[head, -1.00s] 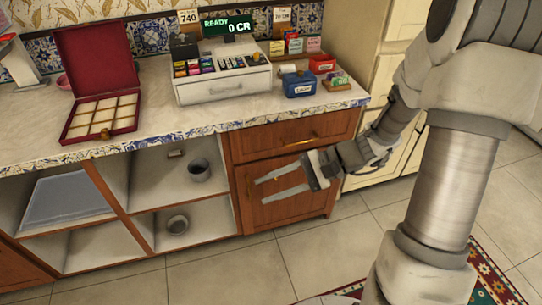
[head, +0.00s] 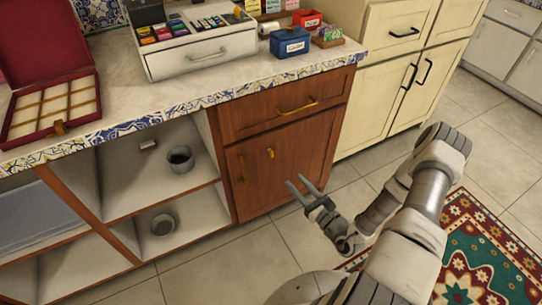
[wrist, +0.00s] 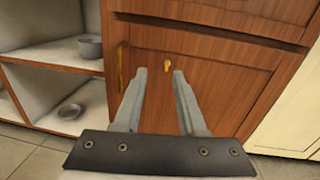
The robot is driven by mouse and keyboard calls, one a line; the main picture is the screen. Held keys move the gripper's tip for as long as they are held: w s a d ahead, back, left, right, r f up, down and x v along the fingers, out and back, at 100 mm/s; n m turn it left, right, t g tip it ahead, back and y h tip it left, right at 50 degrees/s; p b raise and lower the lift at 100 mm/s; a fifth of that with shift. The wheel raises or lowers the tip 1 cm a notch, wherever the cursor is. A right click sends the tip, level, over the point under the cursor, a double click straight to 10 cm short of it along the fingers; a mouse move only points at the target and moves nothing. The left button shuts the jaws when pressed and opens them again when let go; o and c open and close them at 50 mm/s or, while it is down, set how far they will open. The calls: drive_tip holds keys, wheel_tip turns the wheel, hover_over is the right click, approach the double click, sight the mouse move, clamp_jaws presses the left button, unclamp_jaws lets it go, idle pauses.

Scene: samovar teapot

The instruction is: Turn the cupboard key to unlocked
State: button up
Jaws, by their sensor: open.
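The brown wooden cupboard door (head: 292,165) is shut, below a drawer with a brass handle. A small brass key (head: 270,153) sits in the upper part of the door; it also shows in the wrist view (wrist: 167,64). A vertical brass handle (wrist: 120,68) is at the door's left edge. My gripper (head: 302,185) is open and empty, in front of the door and lower right of the key in the head view. In the wrist view its two fingers (wrist: 158,72) point at the door, with the key between and just beyond their tips. The key's exact angle is too small to tell.
Open shelves (head: 150,185) with grey pots stand left of the door. The counter (head: 130,95) above holds a cash register (head: 200,50), a blue box (head: 290,43) and a red case (head: 45,60). Cream cabinets (head: 385,95) are at right. A patterned rug (head: 480,250) lies on the tiled floor.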

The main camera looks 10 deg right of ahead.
wheel_tip(320, 180, down, 3)
drive_tip(key=m+h, duration=0.2)
drive_tip(key=b, duration=0.5)
approach(271, 153)
drive_tip(key=x, duration=0.9)
drive_tip(key=shift+d, duration=0.2)
drive_tip(key=shift+w+r, duration=0.1)
drive_tip(key=shift+c, duration=0.2)
clamp_jaws()
